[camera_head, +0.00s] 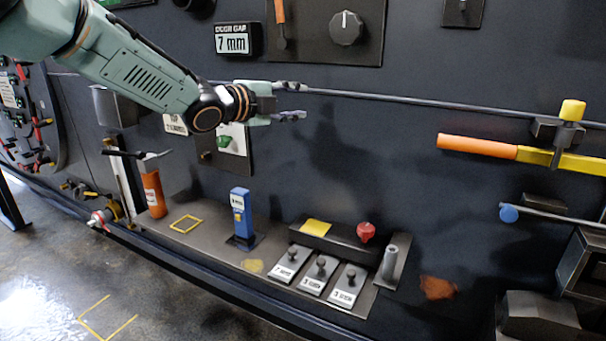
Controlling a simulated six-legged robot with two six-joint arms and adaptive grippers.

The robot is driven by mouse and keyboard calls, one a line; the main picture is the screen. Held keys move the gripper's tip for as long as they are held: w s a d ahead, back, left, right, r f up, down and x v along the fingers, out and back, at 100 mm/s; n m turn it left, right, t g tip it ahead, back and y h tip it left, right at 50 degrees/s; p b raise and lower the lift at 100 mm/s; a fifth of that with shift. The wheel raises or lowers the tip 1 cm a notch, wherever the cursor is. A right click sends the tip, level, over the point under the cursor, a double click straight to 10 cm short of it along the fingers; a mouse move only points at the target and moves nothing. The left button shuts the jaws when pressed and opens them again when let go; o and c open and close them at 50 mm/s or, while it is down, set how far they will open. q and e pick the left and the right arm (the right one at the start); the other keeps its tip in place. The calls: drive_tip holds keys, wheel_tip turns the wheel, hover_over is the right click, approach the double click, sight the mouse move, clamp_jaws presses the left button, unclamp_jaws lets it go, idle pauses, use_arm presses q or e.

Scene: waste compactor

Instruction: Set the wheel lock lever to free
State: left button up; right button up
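No label reading "wheel lock" is legible, so I cannot tell for certain which lever it is. A long lever with an orange grip (477,146) and a yellow bar (575,161) lies nearly level on the wall at the right. A yellow-topped post (572,110) stands at its bar. A smaller orange-handled lever (280,12) is at the top centre, cut off by the frame. My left gripper (291,101) is open and empty in front of the dark wall, with its fingers pointing right, well left of the long lever. My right gripper is not in view.
A rod (400,97) runs along the wall behind my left gripper. A panel with a green knob (224,141) is just below it. A shelf below holds an orange bottle (153,192), a blue post (241,215) and a red knob (366,231). A blue-ended lever (509,214) sits lower right.

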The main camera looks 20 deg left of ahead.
use_arm(q)
drive_tip(key=s+d+f+n+g+b, duration=0.1)
drive_tip(key=f+n, duration=0.6)
drive_tip(key=f, duration=0.7)
drive_tip(key=shift+s+d+f+g+y, duration=0.2)
drive_tip(key=shift+s+d+g+y, duration=0.2)
drive_tip(key=shift+s+d, duration=0.6)
drive_tip(key=shift+w+d, duration=0.1)
drive_tip(key=shift+d, duration=0.05)
drive_tip(key=shift+c, duration=0.3)
